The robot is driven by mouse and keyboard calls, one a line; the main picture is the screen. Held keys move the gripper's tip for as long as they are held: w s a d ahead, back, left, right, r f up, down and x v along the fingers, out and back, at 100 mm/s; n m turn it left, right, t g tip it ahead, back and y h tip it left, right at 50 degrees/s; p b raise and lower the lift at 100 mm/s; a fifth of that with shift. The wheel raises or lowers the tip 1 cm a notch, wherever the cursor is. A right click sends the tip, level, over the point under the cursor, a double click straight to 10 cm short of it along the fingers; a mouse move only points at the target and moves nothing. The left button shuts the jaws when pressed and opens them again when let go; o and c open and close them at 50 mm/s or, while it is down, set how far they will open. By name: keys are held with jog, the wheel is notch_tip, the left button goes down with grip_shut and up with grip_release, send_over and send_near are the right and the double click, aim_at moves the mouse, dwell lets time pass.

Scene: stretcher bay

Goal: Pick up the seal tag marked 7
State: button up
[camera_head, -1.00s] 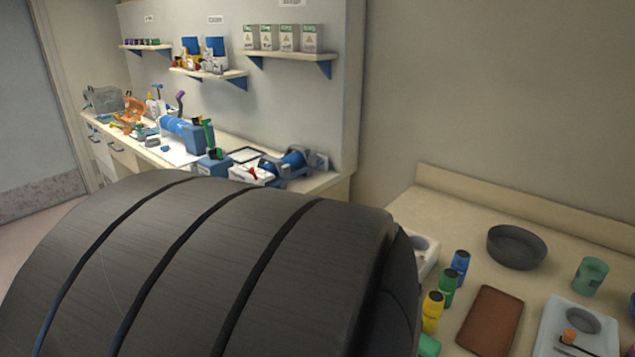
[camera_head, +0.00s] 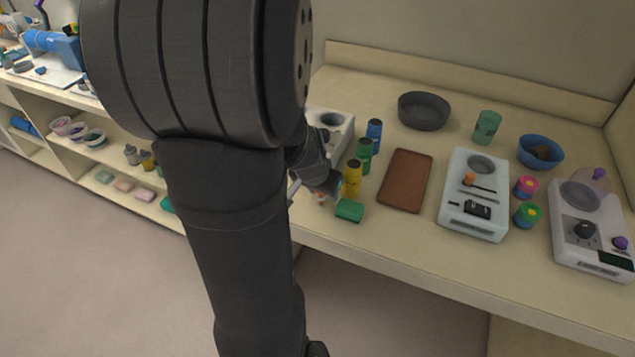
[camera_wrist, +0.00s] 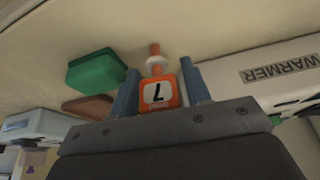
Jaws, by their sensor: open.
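The seal tag marked 7 (camera_wrist: 158,94) shows in the wrist view as an orange piece with a white face and a dark 7, upside down in the picture. An orange and white stem rises from it toward the counter edge. My gripper (camera_wrist: 160,72) is open, with one blue-grey finger on each side of the tag. A narrow gap shows on each side, and I cannot tell whether either finger touches it. In the head view my gripper (camera_head: 322,184) is at the counter's front edge, largely hidden by my arm, and the tag is too small to make out clearly.
A green block (camera_head: 349,210) lies close beside my gripper. A yellow bottle (camera_head: 352,178) and the white device labelled WARMER (camera_wrist: 262,84) are also close. A brown tray (camera_head: 406,180) and a white device (camera_head: 452,215) stand further right. The floor in front is clear.

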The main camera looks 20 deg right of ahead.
jog(key=shift+f, duration=0.15)
jog(key=c, duration=0.7)
jog(key=shift+r, duration=0.2)
